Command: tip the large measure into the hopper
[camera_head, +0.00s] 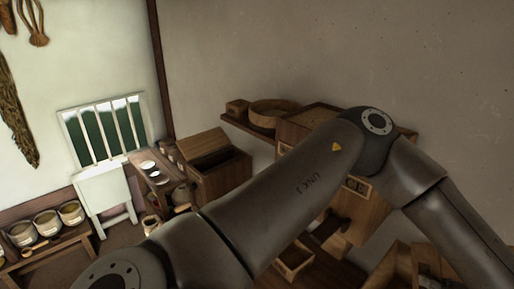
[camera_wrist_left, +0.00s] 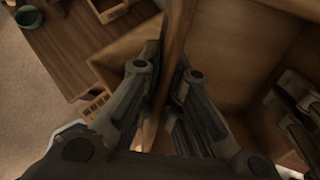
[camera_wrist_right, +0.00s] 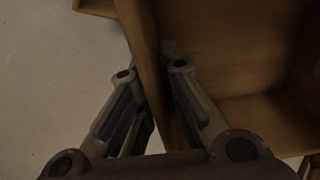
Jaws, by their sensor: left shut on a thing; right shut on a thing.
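My left gripper (camera_wrist_left: 163,68) is shut on the upright wall of a wooden box, taken as the large measure (camera_wrist_left: 225,50); the box's bare inside opens to the right in the left wrist view. My right gripper (camera_wrist_right: 160,65) is shut on a wooden wall of what looks like the same measure (camera_wrist_right: 220,50). No grain shows in the visible part of it. In the head view an arm link of mine crosses the middle and hides both grippers. Behind it stands a wooden box unit with a tan top, probably the hopper (camera_head: 313,117), partly hidden.
A wall shelf (camera_head: 248,129) holds a round sieve (camera_head: 272,111) and a small box (camera_head: 237,108). A lidded chest (camera_head: 222,178) stands left of my arm. Several pots line a low bench at the left. A small open drawer or tray (camera_head: 294,261) shows below my arm.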

